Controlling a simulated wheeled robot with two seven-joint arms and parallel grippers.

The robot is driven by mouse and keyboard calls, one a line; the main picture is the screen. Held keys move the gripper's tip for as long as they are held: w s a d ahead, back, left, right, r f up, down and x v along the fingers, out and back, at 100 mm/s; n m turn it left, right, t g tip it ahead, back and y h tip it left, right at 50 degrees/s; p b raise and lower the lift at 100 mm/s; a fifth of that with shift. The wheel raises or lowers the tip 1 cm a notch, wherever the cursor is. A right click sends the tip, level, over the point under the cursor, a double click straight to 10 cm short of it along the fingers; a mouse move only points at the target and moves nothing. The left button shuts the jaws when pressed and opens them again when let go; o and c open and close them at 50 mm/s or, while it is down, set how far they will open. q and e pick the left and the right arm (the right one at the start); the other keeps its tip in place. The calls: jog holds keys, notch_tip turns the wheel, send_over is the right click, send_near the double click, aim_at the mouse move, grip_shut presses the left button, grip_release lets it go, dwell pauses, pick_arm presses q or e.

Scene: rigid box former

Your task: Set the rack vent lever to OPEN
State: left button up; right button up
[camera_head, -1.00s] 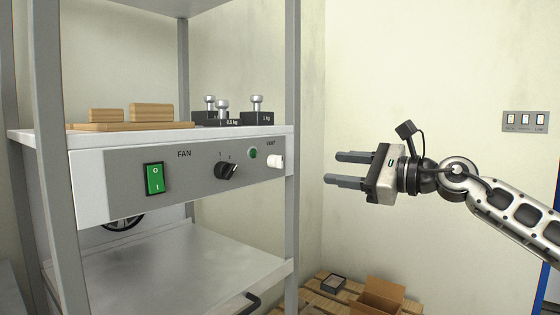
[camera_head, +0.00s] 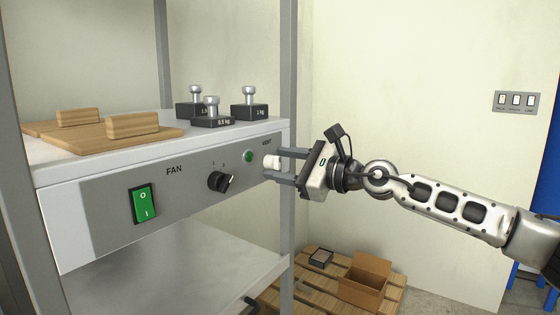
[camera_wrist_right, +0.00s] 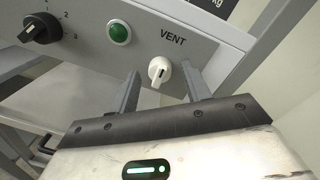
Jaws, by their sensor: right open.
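The white vent lever (camera_head: 271,162) is at the right end of the rack's grey control panel, below the VENT label. It also shows in the right wrist view (camera_wrist_right: 159,70), under the word VENT, with a dark mark on its short handle. My right gripper (camera_head: 280,166) is open at the lever, one finger above and one below it in the head view. In the right wrist view the fingertips (camera_wrist_right: 162,83) lie on either side of the lever; I cannot tell whether they touch it. My left gripper is not in view.
The panel also has a green FAN switch (camera_head: 144,203), a black rotary knob (camera_head: 221,181) and a green lamp (camera_head: 248,156). The rack's right post (camera_head: 288,80) stands close to my right gripper. Wooden boards and several black weights (camera_head: 249,111) lie on the shelf above.

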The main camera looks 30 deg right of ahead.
jog(key=c, duration=1)
